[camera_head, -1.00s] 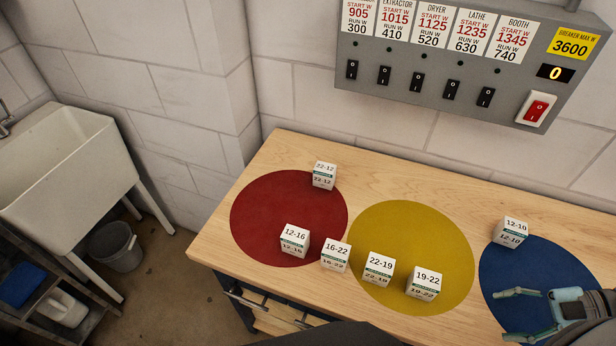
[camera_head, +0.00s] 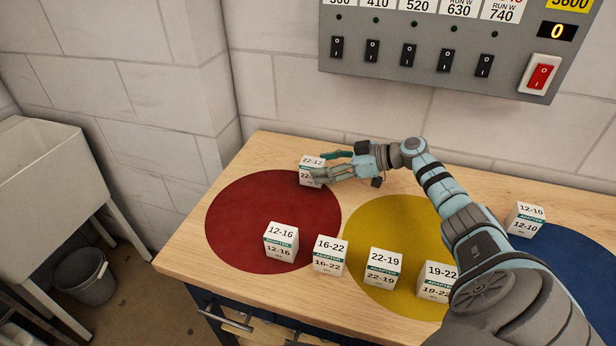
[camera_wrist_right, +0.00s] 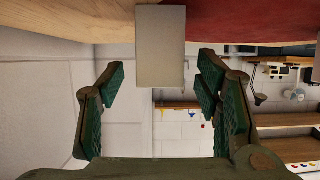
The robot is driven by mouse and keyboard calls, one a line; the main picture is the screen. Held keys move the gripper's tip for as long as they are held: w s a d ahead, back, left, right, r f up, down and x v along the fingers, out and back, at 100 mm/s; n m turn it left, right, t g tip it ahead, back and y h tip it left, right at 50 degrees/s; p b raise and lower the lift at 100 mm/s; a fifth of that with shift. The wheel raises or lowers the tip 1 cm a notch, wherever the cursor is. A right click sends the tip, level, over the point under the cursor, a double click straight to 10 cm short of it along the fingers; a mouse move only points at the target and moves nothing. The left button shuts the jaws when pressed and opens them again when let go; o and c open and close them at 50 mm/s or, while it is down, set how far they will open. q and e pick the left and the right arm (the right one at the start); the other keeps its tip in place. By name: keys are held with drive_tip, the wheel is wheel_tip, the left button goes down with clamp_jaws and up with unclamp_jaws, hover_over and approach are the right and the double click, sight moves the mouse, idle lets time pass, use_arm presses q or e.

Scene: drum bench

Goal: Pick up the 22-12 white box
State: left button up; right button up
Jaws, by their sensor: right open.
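The 22-12 white box (camera_head: 311,163) stands at the back edge of the red circle on the bench, partly hidden by my right gripper. My right gripper (camera_head: 323,166) is open, with its fingertips at the box's right side in the head view. In the right wrist view the box (camera_wrist_right: 160,46) is a plain pale block at the top centre. It is ahead of and between the lines of the two open fingers of the gripper (camera_wrist_right: 158,85). I cannot tell whether the fingers touch it. My left gripper is not in view.
The 12-16 box (camera_head: 281,241), 16-22 box (camera_head: 330,256), 22-19 box (camera_head: 384,268) and 19-22 box (camera_head: 436,281) stand along the front. The 12-10 box (camera_head: 525,219) is by the blue circle (camera_head: 567,248). A switch panel (camera_head: 440,85) hangs on the wall behind.

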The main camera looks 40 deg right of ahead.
sight(300, 169)
drive_tip(key=b+x, duration=0.1)
drive_tip(key=x, duration=0.6)
drive_tip(key=shift+w+a+b, duration=0.15)
drive_tip(key=shift+w+b, duration=0.1)
drive_tip(key=shift+b, duration=0.15)
drive_tip(key=c, duration=1.3)
